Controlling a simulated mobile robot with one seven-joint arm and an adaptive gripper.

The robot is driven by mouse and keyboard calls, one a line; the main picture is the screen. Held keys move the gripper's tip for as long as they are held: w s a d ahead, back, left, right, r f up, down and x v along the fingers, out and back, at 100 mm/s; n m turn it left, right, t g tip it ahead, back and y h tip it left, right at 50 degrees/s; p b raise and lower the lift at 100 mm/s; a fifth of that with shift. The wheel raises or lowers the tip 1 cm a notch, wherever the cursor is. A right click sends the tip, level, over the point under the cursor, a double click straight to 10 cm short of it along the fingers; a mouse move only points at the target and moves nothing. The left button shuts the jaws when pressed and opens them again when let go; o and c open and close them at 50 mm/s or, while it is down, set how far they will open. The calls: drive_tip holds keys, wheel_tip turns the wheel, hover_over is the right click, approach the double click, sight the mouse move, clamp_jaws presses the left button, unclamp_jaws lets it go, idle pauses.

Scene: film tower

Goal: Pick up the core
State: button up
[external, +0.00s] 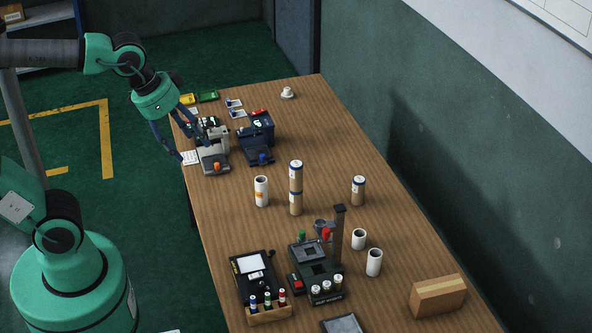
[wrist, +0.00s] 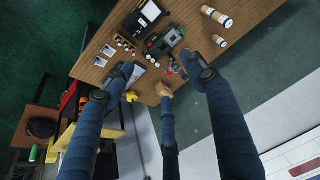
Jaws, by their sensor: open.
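Several cylinders that could be the core stand on the table. A white tube with an orange band (external: 261,191) stands near the middle. Beside it is a tall brown cylinder stack with white bands (external: 295,188). A shorter brown cylinder (external: 358,190) stands to the right, and two open white tubes (external: 359,239) (external: 374,262) stand nearer. I cannot tell which one is the core. My gripper (external: 194,140) is open and empty at the table's left edge, by the grey device (external: 213,148), apart from the cylinders. In the wrist view my gripper (wrist: 158,72) spreads its dark fingers, and brown cylinders (wrist: 217,16) lie beyond.
A dark blue device (external: 257,140) stands beside the grey one. A black stand with a post (external: 338,235), a black case with a white pad (external: 252,270), a rack of small bottles (external: 268,312) and a cardboard box (external: 438,296) occupy the near end.

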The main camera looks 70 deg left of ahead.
drive_tip(key=w+a+f+g, duration=0.1)
drive_tip(key=w+a+f, duration=0.2)
drive_tip(key=w+a, duration=0.6)
drive_tip(key=m+g+p, duration=0.1)
drive_tip(key=g, duration=0.3)
hover_over(261, 181)
drive_tip(key=d, duration=0.2)
wheel_tip(261, 181, down, 28)
drive_tip(key=shift+s+f, duration=0.25)
drive_tip(key=shift+s, duration=0.05)
drive_tip(key=shift+a, duration=0.1)
wheel_tip(261, 181, down, 9)
drive_tip(key=shift+r+b, duration=0.15)
drive_tip(key=shift+b, duration=0.2)
